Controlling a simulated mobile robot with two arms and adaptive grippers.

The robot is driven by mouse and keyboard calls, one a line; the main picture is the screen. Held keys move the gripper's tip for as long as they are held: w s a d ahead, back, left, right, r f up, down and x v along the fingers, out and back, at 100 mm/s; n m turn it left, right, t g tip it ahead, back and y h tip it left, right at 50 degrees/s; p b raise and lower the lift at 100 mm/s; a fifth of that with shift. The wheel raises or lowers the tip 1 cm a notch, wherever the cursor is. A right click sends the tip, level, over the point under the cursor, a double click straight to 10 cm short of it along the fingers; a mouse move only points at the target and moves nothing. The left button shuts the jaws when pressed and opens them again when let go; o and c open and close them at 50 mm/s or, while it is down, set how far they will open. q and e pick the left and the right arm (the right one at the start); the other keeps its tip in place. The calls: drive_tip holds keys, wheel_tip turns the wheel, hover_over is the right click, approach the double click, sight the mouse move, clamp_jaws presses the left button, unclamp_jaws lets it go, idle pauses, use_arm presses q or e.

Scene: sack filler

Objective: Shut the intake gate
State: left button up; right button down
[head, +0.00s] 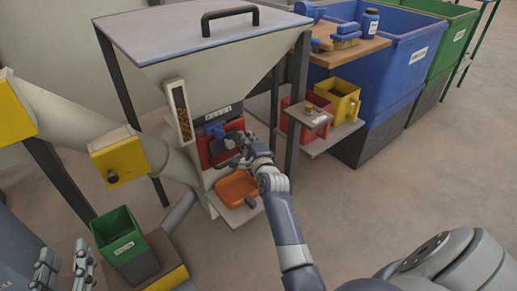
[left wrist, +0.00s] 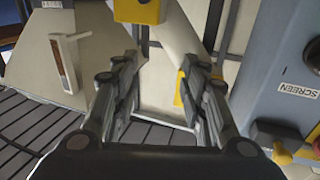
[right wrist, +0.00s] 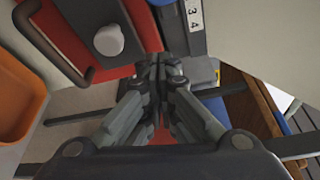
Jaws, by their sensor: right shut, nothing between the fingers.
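The hopper machine (head: 190,60) stands in the head view with a red front panel (head: 218,152) low on it. A blue part (head: 215,128) sits above the panel under a small label strip. In the right wrist view the red panel (right wrist: 85,15) carries a grey round knob (right wrist: 108,40) and a dark bar handle (right wrist: 45,45); the blue part (right wrist: 180,25) has a numbered scale. I cannot read which part is the intake gate. My right gripper (right wrist: 158,68) is shut and empty, close in front of the red panel. My left gripper (head: 64,266) is open and empty, far left.
A pale pipe with a yellow box (head: 120,160) runs left of the hopper. An orange tray (head: 238,188) sits below the red panel. A green bin (head: 118,236) stands lower left. Red and yellow bins (head: 341,98) stand right. A SCREEN panel (left wrist: 285,75) is beside my left gripper.

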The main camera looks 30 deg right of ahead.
use_arm(q)
drive_tip(key=s+a+f+g+y+p, duration=0.1)
drive_tip(key=s+f+g, duration=0.1)
drive_tip(key=f, duration=0.3)
drive_tip(key=s+a+f+g+y+p, duration=0.1)
drive_tip(key=s+a+f+g, duration=0.1)
drive_tip(key=f+g, duration=0.3)
drive_tip(key=shift+s+a+f, duration=0.25)
drive_tip(key=shift+s+f, duration=0.3)
drive_tip(key=shift+f, duration=0.25)
use_arm(e)
drive_tip(key=v, duration=0.8)
drive_tip(key=shift+s+a+r, duration=0.2)
drive_tip(key=shift+s+a, duration=0.05)
